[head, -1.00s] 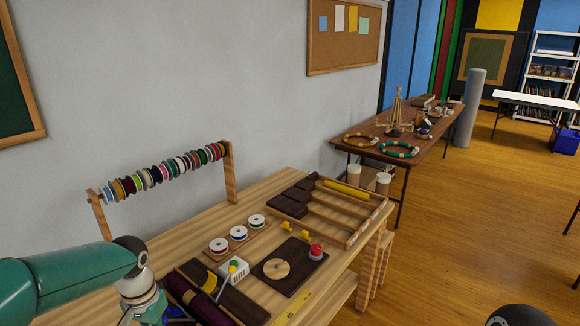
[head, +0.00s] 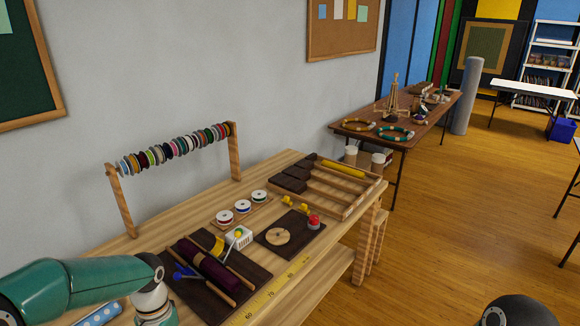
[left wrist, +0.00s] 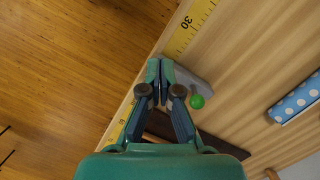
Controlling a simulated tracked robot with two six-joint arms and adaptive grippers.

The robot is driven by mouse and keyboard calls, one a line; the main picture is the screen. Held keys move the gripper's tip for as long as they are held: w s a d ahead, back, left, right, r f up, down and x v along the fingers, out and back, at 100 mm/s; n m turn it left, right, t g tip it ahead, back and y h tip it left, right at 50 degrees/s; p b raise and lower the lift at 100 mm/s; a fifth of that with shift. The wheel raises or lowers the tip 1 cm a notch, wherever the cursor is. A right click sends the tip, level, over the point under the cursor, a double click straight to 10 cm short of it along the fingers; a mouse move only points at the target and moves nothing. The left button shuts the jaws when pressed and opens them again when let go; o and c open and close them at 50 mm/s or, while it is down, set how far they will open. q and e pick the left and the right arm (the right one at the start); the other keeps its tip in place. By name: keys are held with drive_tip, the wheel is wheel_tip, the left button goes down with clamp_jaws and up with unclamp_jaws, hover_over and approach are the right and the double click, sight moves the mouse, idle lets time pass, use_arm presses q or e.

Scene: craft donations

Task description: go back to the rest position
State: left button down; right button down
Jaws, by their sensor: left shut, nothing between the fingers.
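My left arm enters the head view from the lower left, above the near left part of the wooden workbench (head: 290,165); its fingers are below that picture. In the left wrist view my left gripper (left wrist: 160,68) is shut and empty, with its fingertips over the bench's edge strip, close to the yellow measuring tape (left wrist: 190,30). A grey object (left wrist: 192,80) and a small green ball (left wrist: 197,101) lie beside the fingers; the fingers partly hide the grey object. My right gripper is in neither view.
A maroon roll (head: 208,264) and a blue-handled tool (head: 184,272) lie on a dark board near my left arm. A blue dotted roll (head: 98,316) is partly under the arm. A spool rack (head: 122,200) stands behind. Floor (head: 450,230) right of the bench is clear.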

use_arm(q)
drive_tip(key=s+d+f+n+h, duration=0.2)
drive_tip(key=s+d+f, duration=0.6)
drive_tip(key=s+f, duration=0.15)
drive_tip(key=s+d+f+n+h, duration=0.1)
drive_tip(key=s+d+f+h, duration=0.1)
drive_tip(key=s+d+f, duration=0.65)
drive_tip(key=shift+w+a+f+n+t, duration=0.25)
drive_tip(key=shift+w+a+f+t, duration=0.1)
drive_tip(key=shift+a+t, duration=0.25)
drive_tip(key=shift+w+a+f+n+t, duration=0.3)
drive_tip(key=shift+a+t, duration=0.2)
drive_tip(key=shift+t, duration=0.2)
